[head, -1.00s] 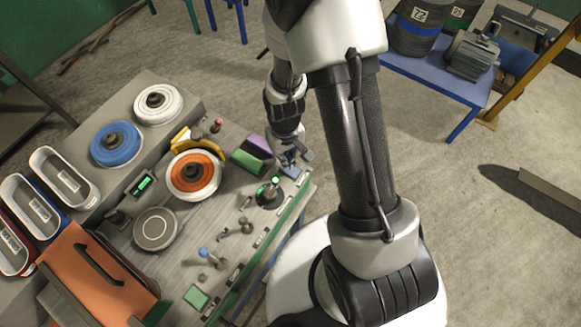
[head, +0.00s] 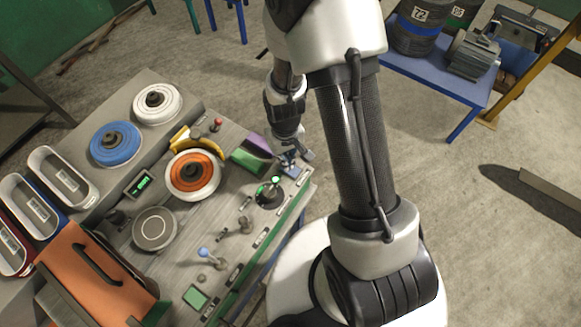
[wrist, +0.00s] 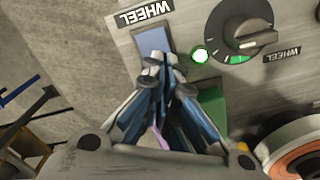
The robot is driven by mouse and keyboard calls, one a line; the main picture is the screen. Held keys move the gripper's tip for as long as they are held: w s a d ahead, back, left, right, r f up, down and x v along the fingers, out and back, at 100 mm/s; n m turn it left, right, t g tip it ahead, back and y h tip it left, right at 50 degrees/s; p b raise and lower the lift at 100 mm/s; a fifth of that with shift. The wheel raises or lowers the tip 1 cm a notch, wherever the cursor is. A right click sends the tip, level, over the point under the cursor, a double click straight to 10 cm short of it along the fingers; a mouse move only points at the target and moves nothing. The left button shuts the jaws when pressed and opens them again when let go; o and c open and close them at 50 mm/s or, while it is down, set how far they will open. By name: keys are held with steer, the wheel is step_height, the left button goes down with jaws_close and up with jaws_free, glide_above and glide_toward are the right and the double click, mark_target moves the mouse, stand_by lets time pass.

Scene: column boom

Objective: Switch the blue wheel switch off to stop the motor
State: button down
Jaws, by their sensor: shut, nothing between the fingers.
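The blue wheel switch (wrist: 153,40) is a flat blue rocker in a pale frame beside a "WHEEL" label. My gripper (wrist: 166,66) is shut and empty, its fingertips overlapping the switch's near edge in the wrist view. I cannot tell whether they touch it. In the head view my gripper (head: 291,158) is low over the panel corner, partly hiding the switch (head: 293,171). A green lamp (wrist: 200,55) glows beside the switch, next to a black dial (wrist: 242,30) with its own "WHEEL" label. The orange-centred wheel (head: 193,174) is on the bench; its motion cannot be told.
A green and purple block (head: 252,156) stands close to my gripper. A red button (head: 217,123), a blue-knobbed lever (head: 203,252) and other levers rise from the panel. A blue table (head: 440,85) with a motor stands apart. The floor between is clear.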

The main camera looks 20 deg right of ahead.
steer(key=shift+f+b, duration=0.65)
steer(key=shift+f, duration=0.1)
stand_by(0.3)
steer(key=shift+r+p, duration=2.5)
steer(key=shift+r, duration=1.05)
steer(key=shift+r, duration=0.1)
step_height(320, 180, up, 5)
steer(key=t+b, duration=0.1)
steer(key=b, duration=0.3)
step_height(320, 180, up, 5)
steer(key=t+b, duration=0.1)
steer(key=b, duration=0.4)
glide_above(290, 175)
steer(key=s+r+m+t+b, duration=0.1)
steer(key=s+r+t+b, duration=0.1)
steer(key=s+b, duration=0.6)
steer(key=s+r, duration=0.1)
steer(key=s, duration=0.3)
steer(key=shift+t, duration=0.3)
